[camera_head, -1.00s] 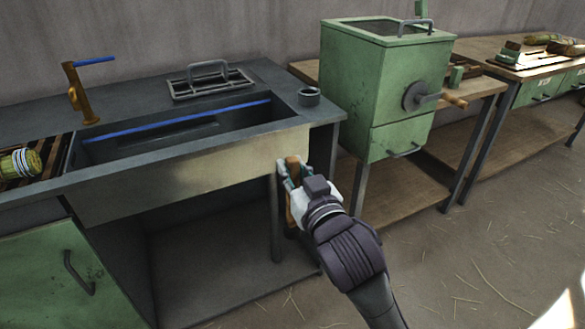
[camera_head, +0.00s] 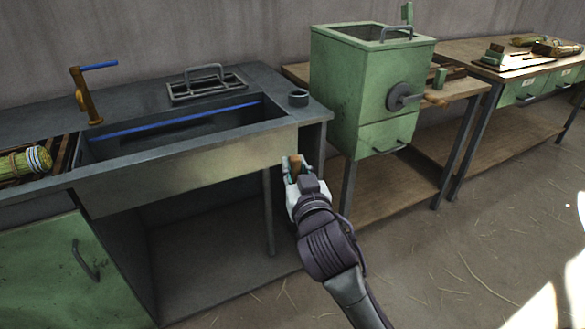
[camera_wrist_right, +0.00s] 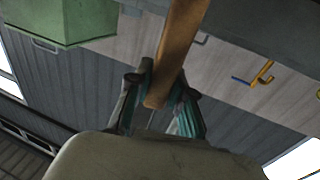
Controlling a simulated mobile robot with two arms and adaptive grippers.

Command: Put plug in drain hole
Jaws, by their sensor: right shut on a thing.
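My right gripper (camera_head: 292,170) is in front of the sink counter's right front corner. It is shut on a brown wooden rod (camera_head: 295,161), which stretches up between the fingers in the right wrist view (camera_wrist_right: 175,55). The sink basin (camera_head: 175,130) is sunk in the dark counter, with a blue strip along its far inner wall. Its floor and drain hole are hidden. A small dark round piece (camera_head: 298,97) sits on the counter right of the basin; I cannot tell whether it is the plug. My left gripper is not in view.
A brass tap (camera_head: 84,95) with a blue handle and a metal rack (camera_head: 205,87) stand behind the basin. A straw bundle (camera_head: 25,163) lies at left. A green cranked box (camera_head: 365,90) stands right of the sink.

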